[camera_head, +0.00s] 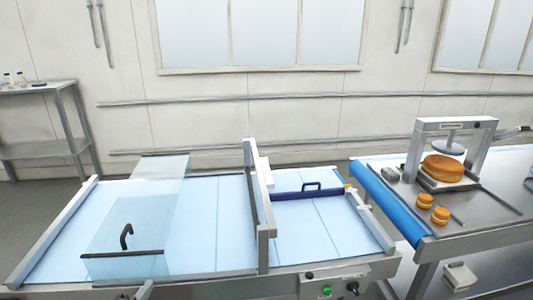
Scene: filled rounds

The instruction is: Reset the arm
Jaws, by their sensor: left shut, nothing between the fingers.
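Neither of my grippers can be made out in the head view. A small grey piece (145,290) shows at the bottom edge, left of centre. I cannot tell what it belongs to. No thing is seen held.
A conveyor with a pale blue belt (205,225) has a clear cover (120,235) with a black handle, a dividing frame (261,215) and a blue bar (308,193). At right, a steel table (470,215) bears a press (417,150), a large round bun (443,168) and two small ones (425,201).

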